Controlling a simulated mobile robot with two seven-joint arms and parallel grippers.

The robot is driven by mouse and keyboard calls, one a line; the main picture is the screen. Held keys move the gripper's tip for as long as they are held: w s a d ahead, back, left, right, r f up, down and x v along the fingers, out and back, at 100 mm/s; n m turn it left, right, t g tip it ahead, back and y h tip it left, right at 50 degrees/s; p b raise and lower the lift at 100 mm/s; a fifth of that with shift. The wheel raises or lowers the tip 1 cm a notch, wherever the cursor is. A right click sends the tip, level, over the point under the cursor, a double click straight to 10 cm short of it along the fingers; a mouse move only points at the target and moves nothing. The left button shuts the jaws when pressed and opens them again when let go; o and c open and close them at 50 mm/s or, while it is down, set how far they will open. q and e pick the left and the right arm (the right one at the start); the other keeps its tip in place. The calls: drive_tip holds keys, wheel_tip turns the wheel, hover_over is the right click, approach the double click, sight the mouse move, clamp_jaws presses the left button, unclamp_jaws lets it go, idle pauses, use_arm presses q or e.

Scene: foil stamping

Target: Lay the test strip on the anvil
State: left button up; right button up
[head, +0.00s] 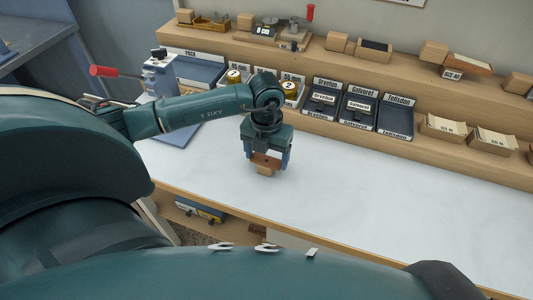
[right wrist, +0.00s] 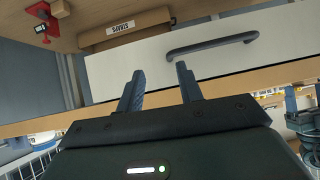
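My left gripper (head: 266,160) is over the white worktop, pointing down. Its fingers are on both sides of a small brown piece (head: 265,162), which looks held; I cannot tell whether this is the test strip or whether it touches the worktop. A grey press (head: 159,74) with a red-knobbed lever stands at the left of the worktop, partly behind my left arm; I cannot make out its anvil. My right gripper (right wrist: 160,76) is open and empty in the right wrist view, in front of a drawer with a dark handle (right wrist: 212,44).
Labelled dark trays (head: 358,107) and gold rolls (head: 290,88) line the back of the worktop. The middle and right of the white worktop (head: 370,200) are clear. A box marked STRAPS (right wrist: 125,28) shows beyond the drawer.

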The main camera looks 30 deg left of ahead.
use_arm(q)
drive_tip(key=o, duration=0.4)
drive_tip(key=shift+r, duration=0.1)
